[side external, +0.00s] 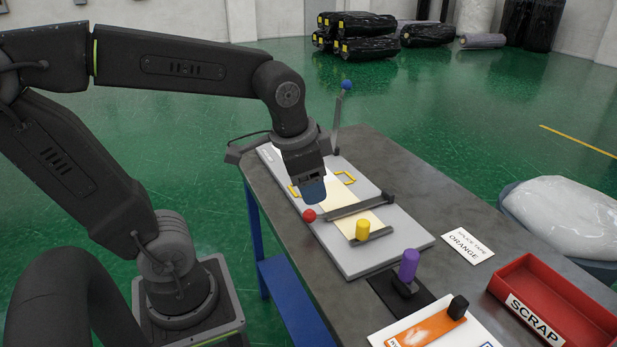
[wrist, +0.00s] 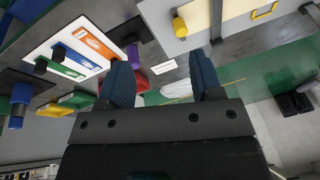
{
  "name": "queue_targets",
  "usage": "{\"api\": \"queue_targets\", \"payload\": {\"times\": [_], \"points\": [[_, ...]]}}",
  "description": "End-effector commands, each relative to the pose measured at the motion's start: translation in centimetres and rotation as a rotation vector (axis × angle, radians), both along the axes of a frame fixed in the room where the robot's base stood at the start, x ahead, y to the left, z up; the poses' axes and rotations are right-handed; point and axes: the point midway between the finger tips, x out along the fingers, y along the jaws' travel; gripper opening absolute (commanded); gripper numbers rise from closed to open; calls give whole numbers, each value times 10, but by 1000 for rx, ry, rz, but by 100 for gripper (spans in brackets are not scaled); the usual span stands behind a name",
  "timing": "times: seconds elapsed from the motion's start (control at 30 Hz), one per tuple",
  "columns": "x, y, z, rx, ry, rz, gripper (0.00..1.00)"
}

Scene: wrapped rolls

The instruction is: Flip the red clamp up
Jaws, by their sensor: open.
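The red clamp is a grey bar (side external: 357,208) with a red ball knob (side external: 309,215) on its near-left end. It lies down across the pale strip on the light grey board (side external: 350,268). My gripper (side external: 313,190), with blue fingers, points down just above the red knob; I cannot tell whether they touch. In the wrist view my gripper (wrist: 160,62) has its fingers apart with nothing seen between them. A dark bar (wrist: 216,20), likely the red clamp's, shows at the top there, but the red knob is not seen. A second clamp with a blue knob (side external: 346,85) stands upright at the board's far end.
A yellow peg (side external: 362,229) stands on the board near the red clamp, and a purple peg (side external: 409,264) stands in front. A red SCRAP bin (side external: 555,300), an orange-tape label (side external: 467,242) and an orange card (side external: 430,328) lie to the right. The table beyond the board is clear.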

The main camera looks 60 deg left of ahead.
Motion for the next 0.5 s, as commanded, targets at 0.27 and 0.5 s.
{"api": "queue_targets", "payload": {"times": [0.27,0.5], "points": [[-8,-5,2,-22,-40,27,60],[-37,-23,1,-141,-184,148,60]]}}
